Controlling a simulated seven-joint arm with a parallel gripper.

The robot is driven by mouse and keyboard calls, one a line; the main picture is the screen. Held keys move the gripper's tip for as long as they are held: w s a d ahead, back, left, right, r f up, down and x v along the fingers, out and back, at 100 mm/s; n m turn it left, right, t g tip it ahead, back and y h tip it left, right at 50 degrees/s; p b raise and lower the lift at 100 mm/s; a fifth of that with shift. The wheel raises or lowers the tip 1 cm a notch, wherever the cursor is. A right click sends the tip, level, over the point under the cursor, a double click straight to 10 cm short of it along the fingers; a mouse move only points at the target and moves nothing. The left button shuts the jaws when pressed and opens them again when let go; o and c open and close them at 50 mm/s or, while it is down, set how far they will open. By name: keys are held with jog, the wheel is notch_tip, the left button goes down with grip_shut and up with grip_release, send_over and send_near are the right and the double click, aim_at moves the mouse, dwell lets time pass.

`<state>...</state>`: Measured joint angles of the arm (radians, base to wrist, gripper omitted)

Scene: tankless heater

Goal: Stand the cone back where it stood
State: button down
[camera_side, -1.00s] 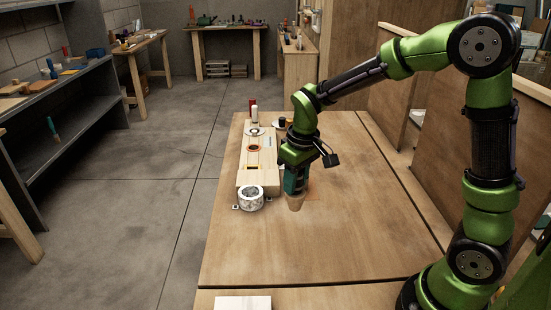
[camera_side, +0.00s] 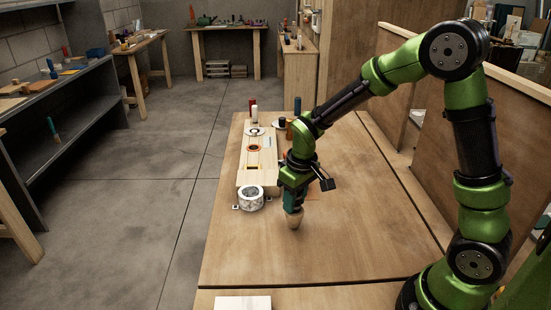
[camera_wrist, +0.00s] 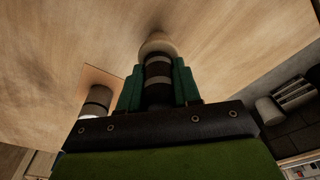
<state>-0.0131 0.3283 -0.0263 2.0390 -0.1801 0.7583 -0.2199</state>
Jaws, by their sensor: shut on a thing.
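My gripper (camera_side: 293,205) is shut on the cone (camera_side: 293,219), whose tan end sticks out below the fingers. In the wrist view the cone (camera_wrist: 158,68) sits between the green fingers, with dark and grey bands and a pale tan end toward the tabletop. Its middle is partly hidden by the fingers in the side view. I cannot tell whether its end touches the wood. An orange-brown square (camera_wrist: 88,77) lies on the table beside the gripper, partly hidden by my arm in the side view.
A dark banded cylinder (camera_wrist: 97,101) shows by the square in the wrist view. Several upright pieces stand behind. A white box (camera_side: 242,303) is in front.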

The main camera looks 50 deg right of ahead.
aim_at(300, 214)
jog(key=shift+f, duration=0.55)
dwell(0.5)
jog(key=c, duration=0.7)
grip_release()
jog(key=r, duration=0.5)
jog(key=s+r, duration=0.1)
jog(key=r, duration=0.5)
jog(key=s+r, duration=0.1)
jog(key=r, duration=0.4)
jog(key=shift+r, duration=0.35)
